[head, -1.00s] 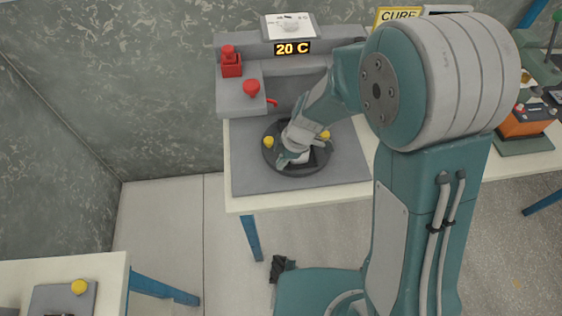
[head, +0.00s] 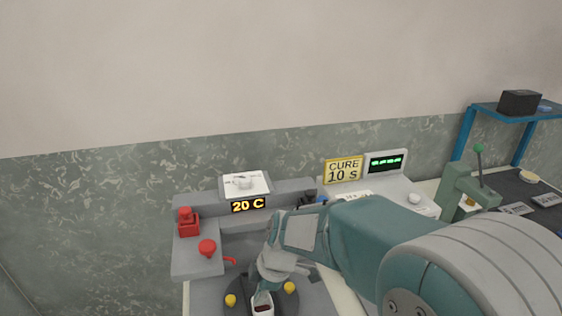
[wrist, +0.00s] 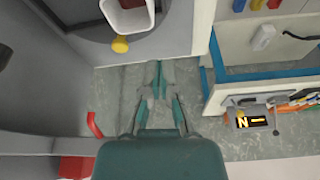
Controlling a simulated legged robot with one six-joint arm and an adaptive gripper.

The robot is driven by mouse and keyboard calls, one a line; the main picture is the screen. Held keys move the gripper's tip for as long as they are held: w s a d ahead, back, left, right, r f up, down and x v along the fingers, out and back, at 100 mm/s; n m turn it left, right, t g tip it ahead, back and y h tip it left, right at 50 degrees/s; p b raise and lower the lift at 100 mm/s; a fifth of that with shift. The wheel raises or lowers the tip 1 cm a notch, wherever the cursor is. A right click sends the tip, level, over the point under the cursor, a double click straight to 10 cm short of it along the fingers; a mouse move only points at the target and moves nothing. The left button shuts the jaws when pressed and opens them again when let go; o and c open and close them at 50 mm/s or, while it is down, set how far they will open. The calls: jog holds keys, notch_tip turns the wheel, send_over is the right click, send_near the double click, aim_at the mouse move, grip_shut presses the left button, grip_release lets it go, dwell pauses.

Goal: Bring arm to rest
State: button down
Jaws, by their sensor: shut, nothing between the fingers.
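My gripper (wrist: 160,75) shows in the wrist view with its teal fingers together and nothing between them. The floor shows beyond the fingertips. In the head view my arm reaches left from the lower right and bends down in front of the station with the 20 C display (head: 248,204). The fingers cannot be made out there. A dark round plate (head: 283,304) with yellow knobs lies below my wrist. A white-rimmed thing with a dark red inside (head: 262,307) sits at the plate; it shows in the wrist view (wrist: 130,18), apart from my fingers.
A red button block (head: 188,222), a red knob (head: 207,247) and a red lever (wrist: 95,124) are close by. A CURE 10 S sign (head: 343,170) and a green-lit panel (head: 386,162) stand right. A green press (head: 466,193) and a blue shelf (head: 515,112) are further right.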

jog(key=s+d+r+m+t+h, duration=0.1)
jog(key=s+d+r+m+t, duration=0.2)
jog(key=s+d+r+m, duration=0.4)
jog(key=s+d+r+m+t+h, duration=0.2)
jog(key=s+d+r+m, duration=0.4)
jog(key=d+m, duration=0.6)
jog(key=d+t, duration=0.1)
jog(key=d, duration=0.2)
jog(key=shift+s+r+m+h, duration=0.3)
jog(key=shift+s+r+m, duration=0.1)
